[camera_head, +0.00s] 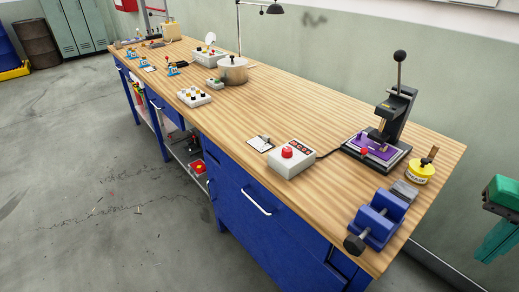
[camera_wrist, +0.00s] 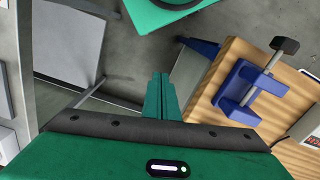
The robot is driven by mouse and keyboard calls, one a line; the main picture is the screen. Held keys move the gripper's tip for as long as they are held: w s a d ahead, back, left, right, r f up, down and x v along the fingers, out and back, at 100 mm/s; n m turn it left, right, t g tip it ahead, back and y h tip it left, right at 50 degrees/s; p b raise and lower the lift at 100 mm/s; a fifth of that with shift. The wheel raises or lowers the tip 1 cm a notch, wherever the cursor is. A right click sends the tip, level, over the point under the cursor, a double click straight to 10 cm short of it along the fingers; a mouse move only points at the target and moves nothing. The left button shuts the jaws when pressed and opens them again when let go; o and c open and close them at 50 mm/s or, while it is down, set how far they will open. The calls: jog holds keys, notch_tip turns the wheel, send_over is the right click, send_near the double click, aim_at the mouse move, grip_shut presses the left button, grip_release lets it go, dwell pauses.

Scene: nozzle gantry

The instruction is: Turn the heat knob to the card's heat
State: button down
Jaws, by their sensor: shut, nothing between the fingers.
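I cannot tell which control is the heat knob. In the head view, a pale box (camera_head: 291,162) with a large red button (camera_head: 287,152) and a dark panel with red marks stands near the bench's front edge. A small white card (camera_head: 260,144) lies left of it; its marking is too small to read. My gripper (camera_head: 488,252) hangs off the bench's right end, away from the controls. In the wrist view my green fingers (camera_wrist: 161,76) are shut and empty.
On the wooden bench (camera_head: 330,118), a black lever press (camera_head: 396,108) on a purple-topped base, a yellow tin (camera_head: 420,173) and a blue vise (camera_head: 380,218) crowd the right end. The vise also shows in the wrist view (camera_wrist: 237,92). A metal pot (camera_head: 233,69) stands farther back.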

jog(key=c, duration=2.1)
grip_release()
jog(key=shift+s+r, duration=0.1)
jog(key=o, duration=0.6)
jog(key=shift+w+a+r+n, duration=0.2)
jog(key=shift+w+r+n, duration=0.25)
jog(key=shift+w, duration=0.2)
jog(key=shift+w+a+r+n, duration=0.15)
jog(key=shift+w+r+n, duration=0.3)
jog(key=shift+w, duration=0.15)
jog(key=shift+o, duration=0.2)
jog(key=w+a+r+n, duration=0.2)
jog(key=w+a+n, duration=0.25)
jog(key=w, duration=0.45)
jog(key=n+y, duration=0.4)
jog(key=n, duration=1.4)
send_near(288, 149)
jog(key=x, duration=0.8)
jog(key=shift+w+f, duration=0.1)
jog(key=shift+f, duration=0.1)
